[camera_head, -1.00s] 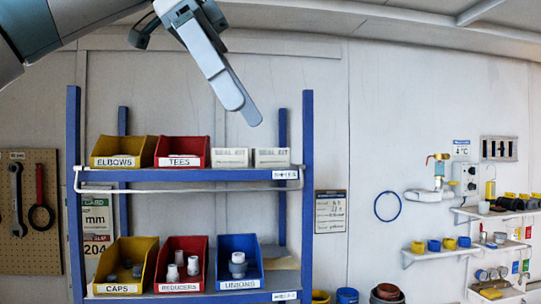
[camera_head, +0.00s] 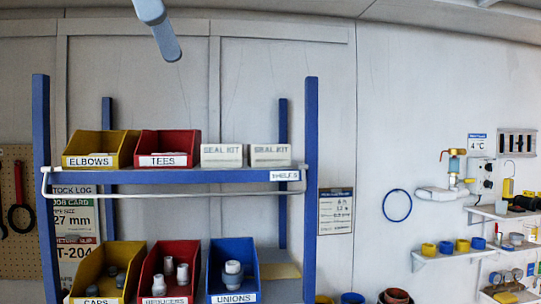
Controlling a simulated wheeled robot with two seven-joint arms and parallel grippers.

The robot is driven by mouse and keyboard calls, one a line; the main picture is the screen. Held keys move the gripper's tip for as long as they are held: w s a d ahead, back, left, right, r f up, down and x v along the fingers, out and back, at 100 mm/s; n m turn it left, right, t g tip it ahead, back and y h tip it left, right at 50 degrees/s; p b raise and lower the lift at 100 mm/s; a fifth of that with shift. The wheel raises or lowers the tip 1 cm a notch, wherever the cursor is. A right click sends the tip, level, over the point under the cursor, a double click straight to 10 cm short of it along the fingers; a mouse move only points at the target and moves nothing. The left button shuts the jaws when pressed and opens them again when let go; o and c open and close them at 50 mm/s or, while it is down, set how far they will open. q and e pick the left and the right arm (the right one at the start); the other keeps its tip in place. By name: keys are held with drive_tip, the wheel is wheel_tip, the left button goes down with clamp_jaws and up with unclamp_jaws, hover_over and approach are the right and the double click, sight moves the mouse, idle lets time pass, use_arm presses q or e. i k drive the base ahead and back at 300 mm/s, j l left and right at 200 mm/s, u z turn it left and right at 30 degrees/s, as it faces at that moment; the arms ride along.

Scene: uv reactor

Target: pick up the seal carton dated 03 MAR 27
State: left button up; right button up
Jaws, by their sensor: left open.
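Two small white cartons printed "SEAL KIT" stand side by side on the upper shelf, at its right end: the left seal carton (camera_head: 222,155) and the right seal carton (camera_head: 271,155). Their smaller print is too blurred to read, so I cannot tell which bears 03 MAR 27. My left gripper (camera_head: 171,52) shows only as a pale finger at the top edge, above and left of the cartons, well apart from them. It is open and holds nothing that I can see. My right gripper is not in view.
The blue rack's upper shelf (camera_head: 235,177) has a white rail (camera_head: 120,196) along its front. Beside the cartons stand a red TEES bin (camera_head: 168,160) and a yellow ELBOWS bin (camera_head: 95,161). Several bins stand below. Wall shelves (camera_head: 450,254) are at right.

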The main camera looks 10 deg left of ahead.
sight(259, 156)
drive_tip(key=i, duration=1.6)
